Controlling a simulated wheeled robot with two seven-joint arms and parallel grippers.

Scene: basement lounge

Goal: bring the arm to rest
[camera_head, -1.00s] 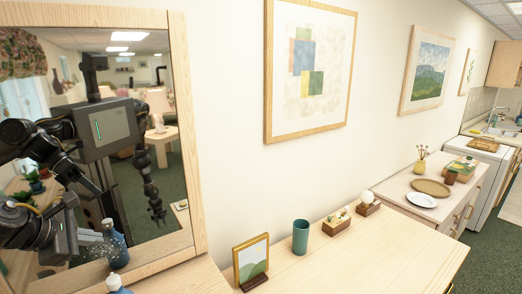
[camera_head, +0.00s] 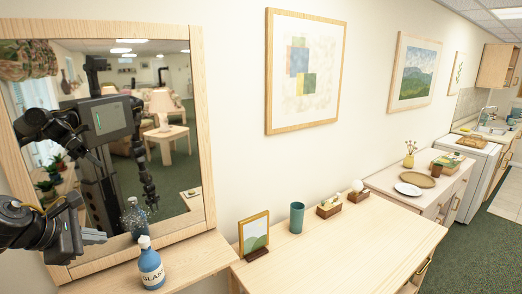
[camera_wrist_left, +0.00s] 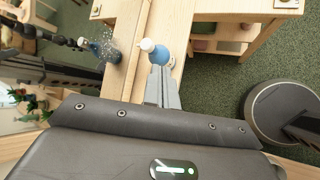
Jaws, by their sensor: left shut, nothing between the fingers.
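My left gripper (camera_head: 92,237) is at the left of the head view, in front of the mirror's lower left part. It is shut and empty; its fingers also show in the left wrist view (camera_wrist_left: 161,88). A blue bottle (camera_head: 151,271) with a white cap and a label reading "GLASS" stands upright on the wooden ledge, right of the gripper and apart from it in the head view. In the left wrist view the bottle (camera_wrist_left: 157,52) shows just beyond the fingertips. My right gripper is not directly in view; an arm hangs down in the mirror's reflection.
The wood-framed mirror (camera_head: 168,190) has white specks near the bottle's reflection. A framed picture (camera_head: 254,235), a teal cup (camera_head: 297,217) and small boxes stand on the wooden cabinet (camera_head: 345,245). Green carpet (camera_head: 485,250) is clear at right.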

